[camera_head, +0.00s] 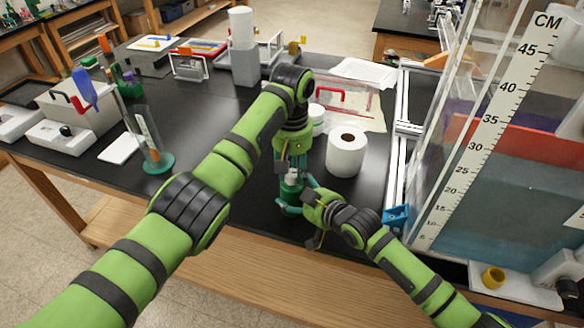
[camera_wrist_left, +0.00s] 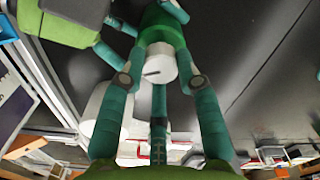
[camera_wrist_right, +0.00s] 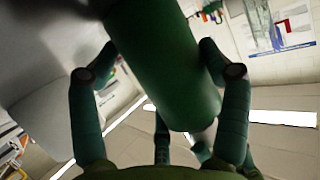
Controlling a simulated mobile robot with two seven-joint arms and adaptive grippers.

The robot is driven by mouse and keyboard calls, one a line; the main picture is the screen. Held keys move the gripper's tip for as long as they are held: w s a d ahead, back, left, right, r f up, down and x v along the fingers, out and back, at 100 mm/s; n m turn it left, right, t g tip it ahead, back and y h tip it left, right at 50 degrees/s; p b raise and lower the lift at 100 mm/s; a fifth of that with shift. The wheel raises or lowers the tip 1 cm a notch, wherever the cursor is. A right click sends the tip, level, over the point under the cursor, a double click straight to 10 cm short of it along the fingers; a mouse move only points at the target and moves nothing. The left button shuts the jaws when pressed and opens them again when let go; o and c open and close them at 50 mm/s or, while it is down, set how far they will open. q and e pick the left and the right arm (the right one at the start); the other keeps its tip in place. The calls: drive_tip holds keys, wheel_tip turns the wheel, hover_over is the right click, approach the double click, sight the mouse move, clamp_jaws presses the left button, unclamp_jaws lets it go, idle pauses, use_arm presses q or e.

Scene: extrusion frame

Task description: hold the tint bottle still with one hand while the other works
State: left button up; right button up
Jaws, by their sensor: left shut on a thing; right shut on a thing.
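The tint bottle (camera_head: 291,187) is a green bottle with a white cap, upright near the front edge of the black bench. My left gripper (camera_head: 291,169) comes down from above and is shut on its white cap. In the left wrist view the cap (camera_wrist_left: 157,65) sits between the fingertips, with the green body (camera_wrist_left: 161,28) beyond. My right gripper (camera_head: 297,196) reaches in from the right and is shut around the green body, which fills the middle of the right wrist view (camera_wrist_right: 165,65). The grippers hide much of the bottle in the head view.
A white paper roll (camera_head: 346,153) stands close to the right of the bottle. A clear cylinder (camera_head: 148,140) on a green base stands to the left. A tall scaled tank (camera_head: 500,150) is at right. Bare bench lies left of the bottle.

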use_arm(q)
drive_tip(key=m, duration=0.5)
drive_tip(key=shift+m, duration=0.3)
use_arm(e)
drive_tip(key=shift+d, duration=0.15)
use_arm(q)
drive_tip(key=m, duration=0.5)
drive_tip(key=shift+a+m, duration=0.1)
drive_tip(key=shift+m, duration=0.2)
drive_tip(key=m, duration=1.1)
drive_tip(key=o, duration=1.2)
drive_tip(key=shift+c, duration=0.2)
